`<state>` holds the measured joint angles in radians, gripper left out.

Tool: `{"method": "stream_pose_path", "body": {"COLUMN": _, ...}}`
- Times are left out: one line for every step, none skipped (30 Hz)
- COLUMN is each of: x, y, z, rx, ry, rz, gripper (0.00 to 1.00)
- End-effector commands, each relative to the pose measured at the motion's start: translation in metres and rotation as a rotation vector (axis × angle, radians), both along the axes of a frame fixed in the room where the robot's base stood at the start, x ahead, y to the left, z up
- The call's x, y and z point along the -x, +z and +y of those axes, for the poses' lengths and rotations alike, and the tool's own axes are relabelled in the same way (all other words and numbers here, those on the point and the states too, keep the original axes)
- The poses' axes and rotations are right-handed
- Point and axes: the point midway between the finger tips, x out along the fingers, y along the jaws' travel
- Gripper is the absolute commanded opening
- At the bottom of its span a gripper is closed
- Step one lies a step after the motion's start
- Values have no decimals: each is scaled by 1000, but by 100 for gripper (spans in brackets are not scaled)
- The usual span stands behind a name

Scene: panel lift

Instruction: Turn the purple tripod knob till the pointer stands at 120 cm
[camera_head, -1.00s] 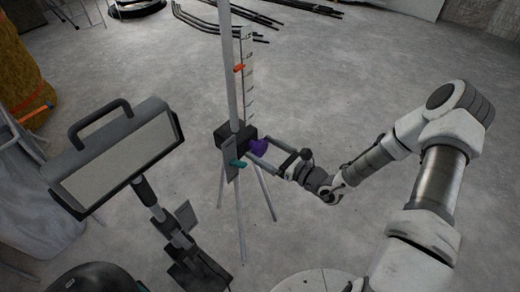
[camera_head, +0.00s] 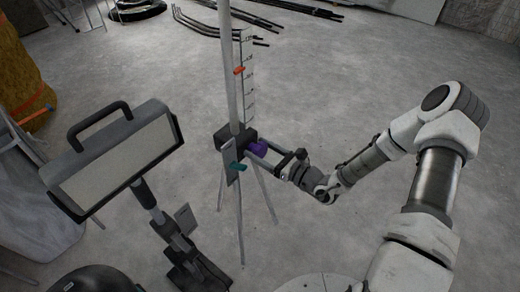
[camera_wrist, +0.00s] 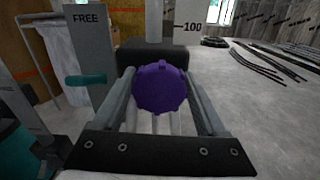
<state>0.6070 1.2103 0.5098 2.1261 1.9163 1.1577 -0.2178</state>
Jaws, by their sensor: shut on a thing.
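The purple knob (camera_wrist: 161,88) sits on the dark block (camera_wrist: 152,53) of the tripod, and it also shows in the head view (camera_head: 257,146). My gripper (camera_wrist: 160,95) is shut on the knob, one finger on each side of it. The tripod's pale pole (camera_head: 232,70) rises from the block. The white scale (camera_head: 247,75) stands beside the pole, with an orange pointer (camera_head: 239,71) at its left edge. In the wrist view the mark 100 shows low on the scale; the scale's numbers in the head view are too small to read surely.
A grey plate (camera_wrist: 88,60) marked FREE, with a teal lever (camera_wrist: 86,80), stands left of the knob. A work lamp (camera_head: 115,155) stands at left in the head view. Black pipes (camera_head: 215,24) lie on the floor behind. The floor right of the tripod is clear.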

Motion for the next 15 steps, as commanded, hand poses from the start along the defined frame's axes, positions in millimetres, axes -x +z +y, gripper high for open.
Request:
{"method": "stream_pose_path", "body": {"x": 0, "y": 0, "z": 0, "rx": -2, "ry": 0, "rz": 3, "gripper": 19}}
{"method": "stream_pose_path", "body": {"x": 0, "y": 0, "z": 0, "rx": -4, "ry": 0, "rz": 6, "gripper": 19}}
{"method": "stream_pose_path", "body": {"x": 0, "y": 1, "z": 0, "rx": -8, "ry": 0, "rz": 10, "gripper": 19}}
{"method": "stream_pose_path", "body": {"x": 0, "y": 1, "z": 0, "rx": -12, "ry": 0, "rz": 15, "gripper": 19}}
{"method": "stream_pose_path", "body": {"x": 0, "y": 1, "z": 0, "rx": -16, "ry": 0, "rz": 20, "gripper": 19}}
{"method": "stream_pose_path", "body": {"x": 0, "y": 2, "z": 0, "rx": -25, "ry": 0, "rz": 32, "gripper": 19}}
{"method": "stream_pose_path", "body": {"x": 0, "y": 2, "z": 0, "rx": -31, "ry": 0, "rz": 40, "gripper": 19}}
{"method": "stream_pose_path", "body": {"x": 0, "y": 2, "z": 0, "rx": -39, "ry": 0, "rz": 50, "gripper": 19}}
{"method": "stream_pose_path", "body": {"x": 0, "y": 3, "z": 0, "rx": -52, "ry": -1, "rz": 66, "gripper": 19}}
{"method": "stream_pose_path", "body": {"x": 0, "y": 3, "z": 0, "rx": -62, "ry": -1, "rz": 80, "gripper": 19}}
{"method": "stream_pose_path", "body": {"x": 0, "y": 3, "z": 0, "rx": -74, "ry": -1, "rz": 95, "gripper": 19}}
{"method": "stream_pose_path", "body": {"x": 0, "y": 4, "z": -1, "rx": -91, "ry": 0, "rz": 117, "gripper": 19}}
{"method": "stream_pose_path", "body": {"x": 0, "y": 4, "z": -1, "rx": -105, "ry": 0, "rz": 134, "gripper": 19}}
{"method": "stream_pose_path", "body": {"x": 0, "y": 4, "z": -1, "rx": -119, "ry": 0, "rz": 153, "gripper": 19}}
{"method": "stream_pose_path", "body": {"x": -1, "y": 5, "z": -1, "rx": -140, "ry": 0, "rz": 180, "gripper": 19}}
